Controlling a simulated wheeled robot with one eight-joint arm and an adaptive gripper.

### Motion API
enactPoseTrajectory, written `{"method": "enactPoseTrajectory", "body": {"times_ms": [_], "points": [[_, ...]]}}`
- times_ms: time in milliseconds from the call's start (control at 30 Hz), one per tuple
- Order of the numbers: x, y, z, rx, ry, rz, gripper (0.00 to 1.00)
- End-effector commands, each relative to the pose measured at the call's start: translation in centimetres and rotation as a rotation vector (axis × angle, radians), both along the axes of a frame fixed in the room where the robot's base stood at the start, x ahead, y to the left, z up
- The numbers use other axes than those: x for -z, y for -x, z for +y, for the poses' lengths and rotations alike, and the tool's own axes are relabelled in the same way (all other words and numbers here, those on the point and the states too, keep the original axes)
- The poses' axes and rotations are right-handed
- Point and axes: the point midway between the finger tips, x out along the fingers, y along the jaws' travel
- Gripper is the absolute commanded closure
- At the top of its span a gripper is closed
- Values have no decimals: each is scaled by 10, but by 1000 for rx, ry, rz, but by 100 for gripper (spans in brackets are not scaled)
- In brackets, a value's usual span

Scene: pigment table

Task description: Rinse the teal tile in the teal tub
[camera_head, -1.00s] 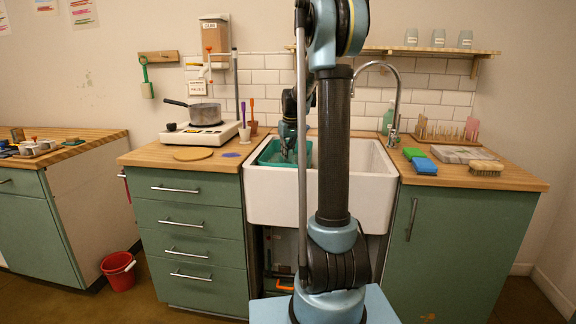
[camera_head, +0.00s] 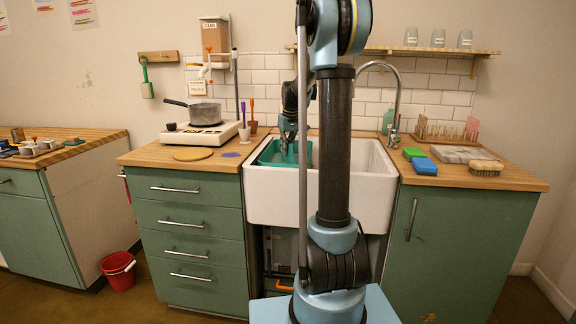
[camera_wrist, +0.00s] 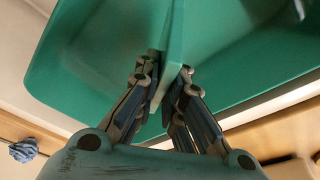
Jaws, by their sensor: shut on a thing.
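The teal tub (camera_head: 266,152) stands in the left part of the white sink; its green walls fill much of the wrist view (camera_wrist: 75,70). My gripper (camera_head: 288,149) is over the tub in the head view. In the wrist view my gripper (camera_wrist: 163,72) is shut on the teal tile (camera_wrist: 174,38), a thin plate seen nearly edge-on between the fingers. The tile's far end lies against the tub's interior in the picture; I cannot tell whether it touches the tub or any water. The tile cannot be made out clearly in the head view.
The white sink (camera_head: 270,190) has free room right of the tub, partly behind my arm. The faucet (camera_head: 395,100) arches behind the sink. A pot (camera_head: 200,112) stands on a hotplate to the left. Blue (camera_head: 424,166) and green (camera_head: 412,153) blocks and a brush (camera_head: 486,168) lie right.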

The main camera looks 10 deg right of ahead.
Motion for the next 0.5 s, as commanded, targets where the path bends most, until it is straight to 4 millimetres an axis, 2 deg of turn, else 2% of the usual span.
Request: {"method": "enactPoseTrajectory", "body": {"times_ms": [500], "points": [[-34, 0, 0, 0, 0, 0, 100]]}}
